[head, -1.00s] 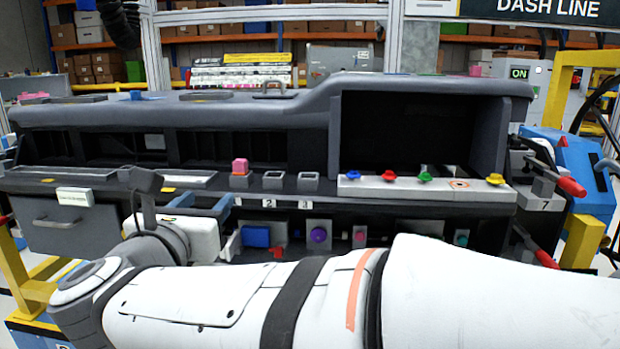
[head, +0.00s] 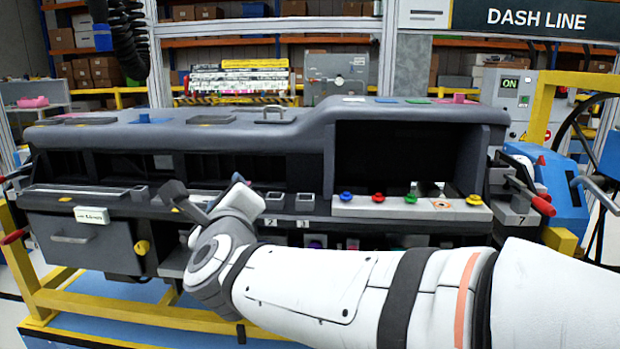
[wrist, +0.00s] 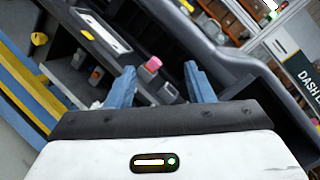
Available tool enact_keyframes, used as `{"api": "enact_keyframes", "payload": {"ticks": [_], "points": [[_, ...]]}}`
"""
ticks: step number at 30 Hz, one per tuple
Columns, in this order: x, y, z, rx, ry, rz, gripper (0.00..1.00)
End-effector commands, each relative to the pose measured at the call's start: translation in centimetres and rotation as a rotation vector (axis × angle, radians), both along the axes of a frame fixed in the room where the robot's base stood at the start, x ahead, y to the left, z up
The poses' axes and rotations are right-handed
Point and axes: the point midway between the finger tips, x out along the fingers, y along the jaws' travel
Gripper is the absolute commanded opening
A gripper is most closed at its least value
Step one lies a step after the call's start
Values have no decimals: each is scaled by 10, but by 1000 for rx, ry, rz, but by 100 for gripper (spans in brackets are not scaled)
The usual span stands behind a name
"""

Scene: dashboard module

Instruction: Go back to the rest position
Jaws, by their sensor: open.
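My gripper (wrist: 160,76) shows in the wrist view with its two blue fingers spread apart, open and empty. A small pink piece (wrist: 152,65) stands beyond the gap between the fingers, apart from them as far as I can tell. In the head view my white arm crosses the lower right, with its wrist in front of the dashboard module (head: 230,137).
A pale panel with coloured knobs (head: 410,209) sits at the module's right. A red-handled clamp (head: 541,206) sticks out at the right end. A grey drawer box (head: 75,240) hangs at the left. Yellow frame rails (head: 85,302) run below. The floor at far left looks clear.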

Motion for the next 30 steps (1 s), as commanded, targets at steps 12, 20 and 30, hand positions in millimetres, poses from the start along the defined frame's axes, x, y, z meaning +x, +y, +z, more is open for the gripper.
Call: {"api": "enact_keyframes", "payload": {"ticks": [12, 20, 30], "points": [[-23, -122, -24, -1271, 67, 520, 48], [-110, -238, -62, -1803, 268, 1052, 48], [-166, -289, -73, -1918, 372, 1373, 48]]}}
